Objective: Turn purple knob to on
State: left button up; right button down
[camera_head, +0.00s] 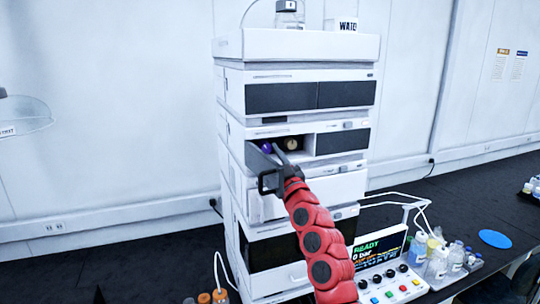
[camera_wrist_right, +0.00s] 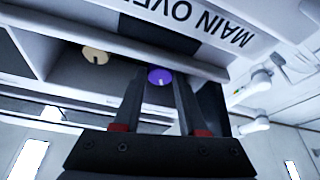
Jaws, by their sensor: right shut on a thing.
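The purple knob (camera_head: 267,147) is in an open recess on the front of the white instrument stack, left of a tan knob (camera_head: 292,145). In the right wrist view the purple knob (camera_wrist_right: 160,76) sits between the fingertips, with a pale mark on its face. My right gripper (camera_head: 274,149) reaches into the recess and is shut on the purple knob. The fingers hide part of the knob's sides. The tan knob (camera_wrist_right: 95,55) also shows in the wrist view, apart from the fingers. My left gripper is not in view.
The instrument stack (camera_head: 232,185) stands on a dark bench (camera_head: 140,262). A control box (camera_head: 395,285) with a lit screen (camera_head: 378,248) and several bottles stand at its lower right. A blue disc (camera_head: 495,239) lies farther right. A label strip (camera_wrist_right: 225,25) borders the recess.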

jog(key=shift+a+r+m+p, duration=0.1)
jog(key=shift+m+p, duration=0.4)
jog(key=shift+p, duration=0.3)
jog(key=shift+m+t+h+p, duration=0.3)
jog(key=shift+m+h, duration=0.2)
jog(key=shift+h, duration=0.1)
jog(key=shift+f, duration=0.2)
jog(key=shift+c, duration=2.3)
grip_release()
jog(key=shift+s, duration=0.1)
jog(key=b+v, duration=0.6)
jog(key=v, duration=1.1)
jog(key=shift+d+b, duration=0.2)
jog(key=shift+b, duration=0.2)
